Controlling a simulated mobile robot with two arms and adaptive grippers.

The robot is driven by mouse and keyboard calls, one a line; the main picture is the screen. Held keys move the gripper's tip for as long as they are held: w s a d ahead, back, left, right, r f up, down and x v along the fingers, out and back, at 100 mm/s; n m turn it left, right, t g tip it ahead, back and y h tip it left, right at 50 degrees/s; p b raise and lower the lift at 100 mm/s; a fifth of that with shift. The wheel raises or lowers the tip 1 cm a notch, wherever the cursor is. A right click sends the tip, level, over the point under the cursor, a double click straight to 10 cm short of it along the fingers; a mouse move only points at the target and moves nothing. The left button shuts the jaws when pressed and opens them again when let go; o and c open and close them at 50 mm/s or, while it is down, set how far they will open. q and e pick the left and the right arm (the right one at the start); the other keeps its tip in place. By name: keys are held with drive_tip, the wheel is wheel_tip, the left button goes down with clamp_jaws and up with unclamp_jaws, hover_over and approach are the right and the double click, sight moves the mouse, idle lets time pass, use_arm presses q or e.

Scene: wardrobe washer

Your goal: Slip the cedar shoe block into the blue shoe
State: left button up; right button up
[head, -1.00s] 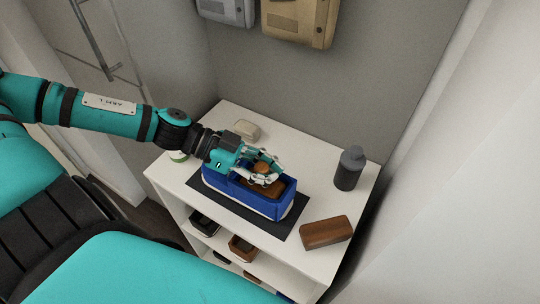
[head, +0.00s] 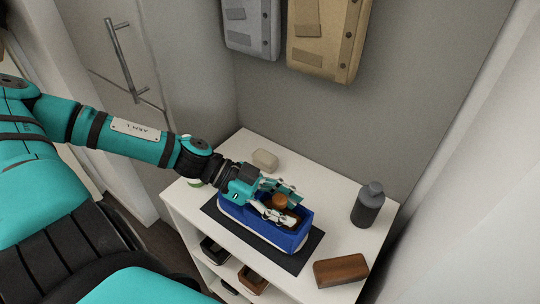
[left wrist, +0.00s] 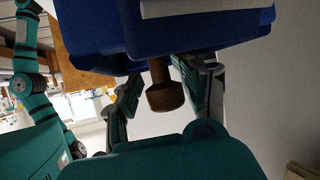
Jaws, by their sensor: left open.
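The blue shoe (head: 262,232), open-topped with a pale sole, stands on a dark mat on the white cabinet. The cedar shoe block (head: 293,215) sits down inside the shoe, partly hidden by its walls and my fingers. Its round knob (head: 279,201) sticks up; the knob also shows in the left wrist view (left wrist: 165,92), under the blue shoe's edge (left wrist: 195,36). My left gripper (head: 279,204) is over the shoe with its fingers open on either side of the knob. In the left wrist view gaps show between knob and fingers. My right gripper is not in view.
On the white top (head: 335,205) are a dark bottle (head: 368,204), a brown block-shaped item (head: 341,270) and a pale soap-like piece (head: 264,160). The dark mat (head: 302,256) lies under the shoe. Shoes (head: 253,280) stand on the shelf below. Bags (head: 327,35) hang on the wall.

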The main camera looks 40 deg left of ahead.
use_arm(q)
drive_tip(key=shift+a, duration=0.1)
drive_tip(key=v, duration=1.2)
